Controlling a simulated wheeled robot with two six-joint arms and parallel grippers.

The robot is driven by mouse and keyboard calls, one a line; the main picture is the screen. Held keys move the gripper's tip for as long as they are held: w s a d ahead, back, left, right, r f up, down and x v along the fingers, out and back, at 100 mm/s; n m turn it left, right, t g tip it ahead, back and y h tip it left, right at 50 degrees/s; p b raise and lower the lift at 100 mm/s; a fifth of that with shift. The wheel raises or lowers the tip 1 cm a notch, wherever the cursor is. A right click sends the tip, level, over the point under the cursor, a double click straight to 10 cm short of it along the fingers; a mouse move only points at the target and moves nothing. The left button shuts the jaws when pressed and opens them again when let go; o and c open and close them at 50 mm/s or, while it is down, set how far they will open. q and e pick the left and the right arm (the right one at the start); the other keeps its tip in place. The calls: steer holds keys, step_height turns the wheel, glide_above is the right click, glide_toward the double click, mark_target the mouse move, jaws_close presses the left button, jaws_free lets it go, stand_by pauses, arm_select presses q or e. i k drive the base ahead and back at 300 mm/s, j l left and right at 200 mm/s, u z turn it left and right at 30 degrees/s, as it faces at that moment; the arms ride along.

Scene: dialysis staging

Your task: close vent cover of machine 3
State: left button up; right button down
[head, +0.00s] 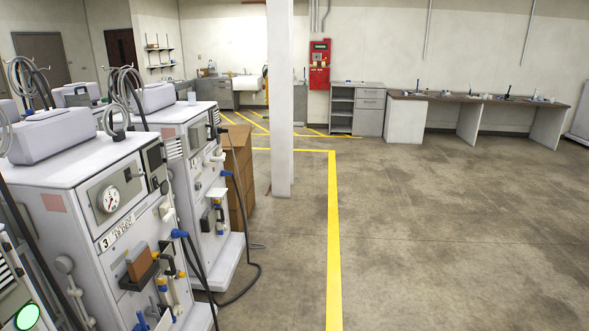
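Machine 3 (85,250) is the white dialysis machine at the near left, with a "3" label (116,233) on its front. Its front carries a round gauge (109,199), a small dark-framed panel (154,158) at the upper right and a brown block (139,264) in a dark holder. A pinkish square (54,203) shows on its upper left side. I cannot tell which part is the vent cover, or whether it is open. Neither of my grippers is in view.
Another white machine (205,190) with slats stands just behind. A machine with a green light (27,317) is cut off at the lower left. Hoses hang to the floor. A white pillar (281,100) and brown cartons (238,170) stand beyond. The floor right of the yellow line (334,240) is clear.

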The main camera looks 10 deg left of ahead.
mark_target(179, 139)
steer(key=i+l, duration=0.1)
steer(key=i, duration=1.8)
steer(key=i+u, duration=0.65)
steer(key=u, duration=0.15)
steer(key=i+l+u, duration=0.2)
steer(key=u, duration=0.15)
steer(key=i+l+u, duration=0.25)
steer(key=u, duration=0.15)
steer(key=i, duration=0.1)
